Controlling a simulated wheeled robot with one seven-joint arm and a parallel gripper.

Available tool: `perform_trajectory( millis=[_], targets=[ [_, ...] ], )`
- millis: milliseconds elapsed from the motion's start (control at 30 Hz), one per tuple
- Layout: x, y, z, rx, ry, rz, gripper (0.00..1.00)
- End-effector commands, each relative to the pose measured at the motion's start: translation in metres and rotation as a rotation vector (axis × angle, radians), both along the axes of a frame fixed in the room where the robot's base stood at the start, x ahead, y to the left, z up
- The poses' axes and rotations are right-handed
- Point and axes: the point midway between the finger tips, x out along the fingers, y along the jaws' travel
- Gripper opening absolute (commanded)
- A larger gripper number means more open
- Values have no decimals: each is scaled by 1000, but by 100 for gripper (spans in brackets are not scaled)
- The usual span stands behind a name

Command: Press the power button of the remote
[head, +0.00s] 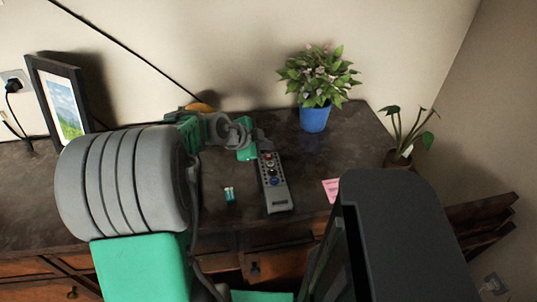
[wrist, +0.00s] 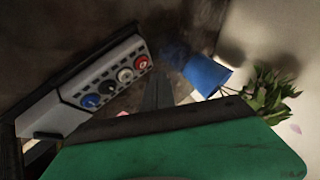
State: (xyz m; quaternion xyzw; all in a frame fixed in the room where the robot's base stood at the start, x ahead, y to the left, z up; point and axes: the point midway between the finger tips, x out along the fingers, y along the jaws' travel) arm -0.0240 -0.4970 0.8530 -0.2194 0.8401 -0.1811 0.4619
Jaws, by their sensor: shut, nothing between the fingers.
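The remote (head: 277,196) lies on the dark cabinet top, its long side running toward the front edge. Its red button (head: 268,155) is at the far end, close to my gripper (head: 262,140). In the wrist view the remote (wrist: 65,112) is at the left, with red, white, black and blue round buttons; the red button (wrist: 142,62) is the one nearest my dark fingers (wrist: 158,92). The fingers are shut and empty, just beside the remote's red-button end. Whether they touch the remote cannot be told. My green gripper body hides the lower wrist view.
A blue pot with a flowering plant (head: 314,117) stands behind the remote. A second plant (head: 404,150) is at the right. A pink note (head: 331,189) and a small battery-like item (head: 229,194) lie nearby. A picture frame (head: 62,104) stands at the left.

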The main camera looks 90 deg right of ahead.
Motion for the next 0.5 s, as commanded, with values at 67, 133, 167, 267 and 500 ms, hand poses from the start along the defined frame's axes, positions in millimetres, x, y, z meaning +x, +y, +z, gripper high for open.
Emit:
perform_trajectory(
  millis=[67,133,167,267,500],
  targets=[
    [0,0,12,-2,0,0,0],
    [0,0,19,-2,-2,0,0],
    [0,0,22,-2,-2,0,0],
    [0,0,32,-3,-1,0,0],
    [0,0,40,1,-1,0,0]
  ],
)
